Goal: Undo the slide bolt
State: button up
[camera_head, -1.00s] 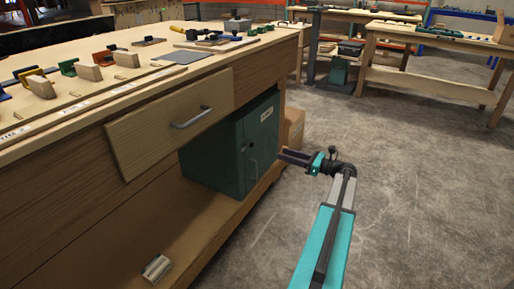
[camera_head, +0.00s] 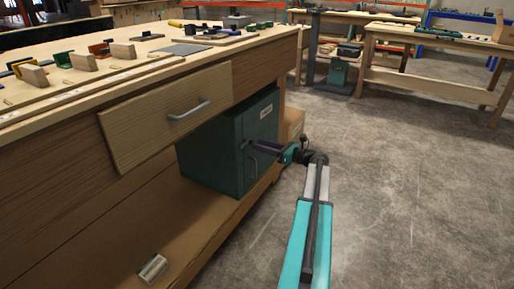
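A dark green cabinet (camera_head: 212,157) stands on the lower shelf of the workbench, below the drawer. Its door (camera_head: 262,125) faces right and carries a small white label and a handle. I cannot make out a slide bolt clearly; the middle of the door is partly covered by my gripper. My gripper (camera_head: 248,144) points left, its dark fingers in front of the door at about mid-height. I cannot tell whether the fingertips touch the door, or whether they are apart or closed on something.
Coloured latch-like pieces and wooden blocks (camera_head: 83,62) lie on the bench top. A cardboard box (camera_head: 291,124) stands behind the cabinet. A small metallic object (camera_head: 152,268) lies on the lower shelf. Open concrete floor (camera_head: 410,190) is at right.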

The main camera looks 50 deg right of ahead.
jog(key=shift+b+x, duration=0.3)
jog(key=shift+x, duration=0.95)
grip_shut()
